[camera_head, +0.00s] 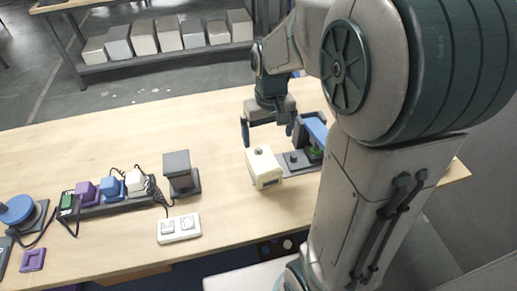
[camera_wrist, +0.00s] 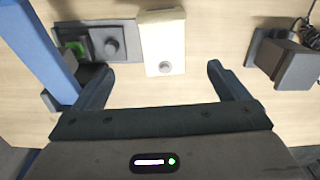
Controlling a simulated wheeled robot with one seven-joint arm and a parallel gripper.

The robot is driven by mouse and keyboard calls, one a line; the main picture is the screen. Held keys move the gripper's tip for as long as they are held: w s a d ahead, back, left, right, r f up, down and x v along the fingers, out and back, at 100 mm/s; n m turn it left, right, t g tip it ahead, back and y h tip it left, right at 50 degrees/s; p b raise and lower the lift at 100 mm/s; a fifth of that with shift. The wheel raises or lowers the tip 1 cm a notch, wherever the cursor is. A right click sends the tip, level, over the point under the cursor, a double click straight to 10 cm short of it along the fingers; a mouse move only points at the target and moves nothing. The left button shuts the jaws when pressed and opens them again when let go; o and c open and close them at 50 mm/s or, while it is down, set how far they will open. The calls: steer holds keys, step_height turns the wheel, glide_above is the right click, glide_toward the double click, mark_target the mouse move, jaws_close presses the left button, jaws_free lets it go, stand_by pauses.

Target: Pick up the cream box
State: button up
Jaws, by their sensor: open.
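The cream box (camera_head: 263,168) stands on the wooden table, right of the middle, with a small round grey knob on its top. It also shows in the wrist view (camera_wrist: 163,45), at the top centre, beside a grey base. My gripper (camera_head: 268,133) is open and empty above the table, just behind the box in the head view. In the wrist view the two fingers (camera_wrist: 158,82) are spread wide, and the box lies ahead between their lines, not enclosed by them. Their height above the box is hard to judge.
A grey base with a knob and a blue upright (camera_head: 315,130) stands right beside the box. A dark grey block (camera_head: 180,172), a white switch plate (camera_head: 179,228) and a strip of coloured blocks (camera_head: 106,192) sit to the left. The table's back left is clear.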

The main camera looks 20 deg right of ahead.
glide_above(264, 164)
steer(key=f, duration=0.8)
steer(key=shift+d+f, duration=0.15)
steer(key=shift+d, duration=0.15)
steer(key=shift+a+f+p, duration=0.15)
steer(key=shift+f+p, duration=0.15)
steer(key=shift+f, duration=1.15)
steer(key=shift+a+f+p, duration=0.1)
steer(key=shift+f+p, duration=0.2)
steer(key=shift+f, duration=1.1)
steer(key=c, duration=1.3)
